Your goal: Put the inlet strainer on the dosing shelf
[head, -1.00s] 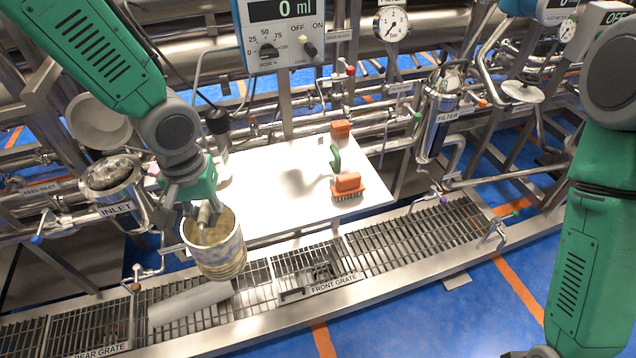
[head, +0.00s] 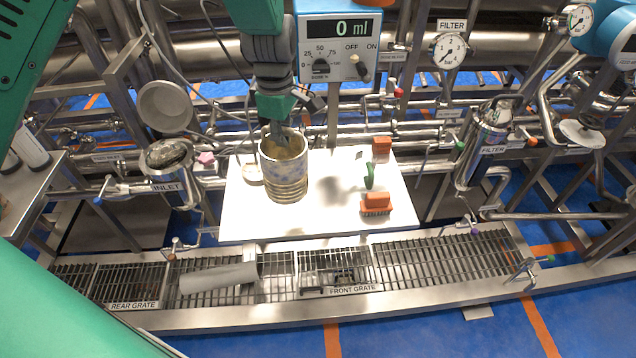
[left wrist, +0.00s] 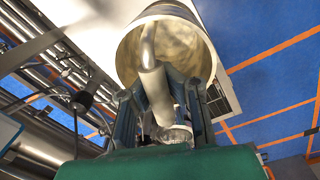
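The inlet strainer (head: 287,179), a pale cylindrical basket with a ribbed lower part, is upright over the left part of the white dosing shelf (head: 330,215). My left gripper (head: 278,132) comes down from above into its open top. In the left wrist view the fingers (left wrist: 165,105) are closed on the pale curved handle inside the strainer (left wrist: 190,45). I cannot tell whether the strainer's bottom touches the shelf or hangs just above it. My right gripper is out of view.
An orange brush (head: 376,204), a green-handled item (head: 369,176) and an orange block (head: 381,145) are on the shelf's right half. The INLET housing (head: 168,158) stands open at left. A grey cylinder (head: 218,278) lies on the grate. The dosing panel (head: 340,50) hangs behind.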

